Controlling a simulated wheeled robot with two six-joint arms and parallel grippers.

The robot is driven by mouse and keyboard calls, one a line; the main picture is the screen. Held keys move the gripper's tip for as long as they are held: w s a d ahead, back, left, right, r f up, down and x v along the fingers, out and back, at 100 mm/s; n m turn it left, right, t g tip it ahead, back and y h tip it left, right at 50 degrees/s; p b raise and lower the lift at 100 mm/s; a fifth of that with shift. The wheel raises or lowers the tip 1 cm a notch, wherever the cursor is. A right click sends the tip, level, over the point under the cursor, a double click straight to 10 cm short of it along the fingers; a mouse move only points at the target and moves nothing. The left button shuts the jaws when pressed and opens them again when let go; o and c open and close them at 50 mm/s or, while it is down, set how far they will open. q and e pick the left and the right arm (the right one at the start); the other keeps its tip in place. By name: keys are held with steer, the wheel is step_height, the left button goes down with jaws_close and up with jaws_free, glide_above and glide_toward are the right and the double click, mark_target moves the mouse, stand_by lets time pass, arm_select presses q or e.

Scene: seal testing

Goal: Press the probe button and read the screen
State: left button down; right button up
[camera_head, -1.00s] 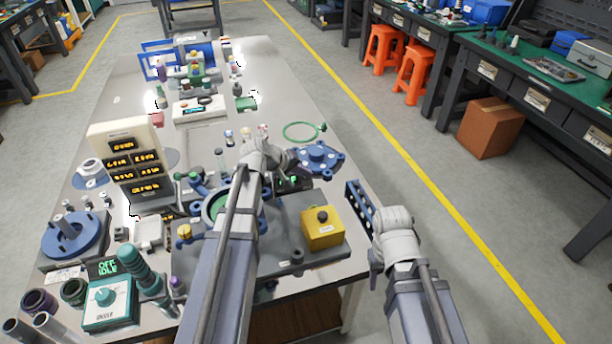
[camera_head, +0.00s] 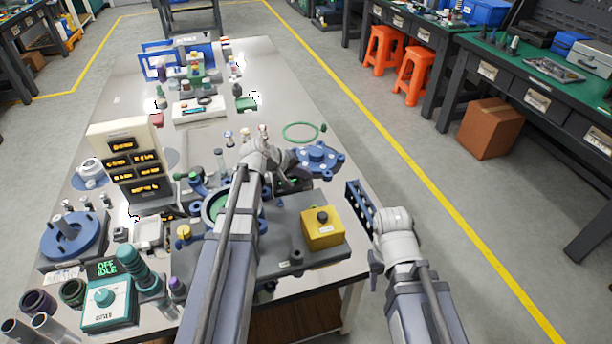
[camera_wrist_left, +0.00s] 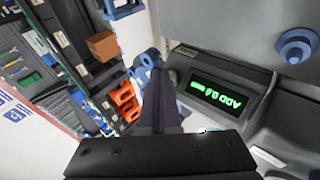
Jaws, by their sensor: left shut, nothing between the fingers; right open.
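A small dark screen (camera_wrist_left: 218,93) with green characters shows upside down in the left wrist view; I cannot read it surely. A blue round knob or button (camera_wrist_left: 297,46) sits on a grey surface to its right; I cannot tell if it is the probe button. My left gripper (camera_wrist_left: 160,82) is shut and empty, its dark fingers left of the screen. In the head view my left gripper (camera_head: 284,185) is over the fixture, largely hidden by its own wrist. My right gripper (camera_head: 375,262) is open, off the table's right edge.
A yellow box with a black button (camera_head: 322,228) sits on a grey plate at the front right. A teal controller (camera_head: 107,300) reads "OFF IDLE". A stack of amber displays (camera_head: 135,170) stands left. A blue flanged part (camera_head: 318,158) lies right of my left gripper.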

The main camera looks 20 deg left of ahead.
arm_select(q)
steer(key=shift+s+d+r+p, duration=0.3)
steer(key=shift+s+r+p, duration=0.1)
steer(key=shift+r+p, duration=0.15)
steer(key=s+r+p, duration=0.1)
steer(key=s+d+r+p, duration=0.1)
steer(key=d+r+p, duration=0.1)
steer(key=shift+s+r+p, duration=0.3)
steer(key=shift+s+r, duration=0.05)
steer(key=shift+s, duration=0.05)
stand_by(0.6)
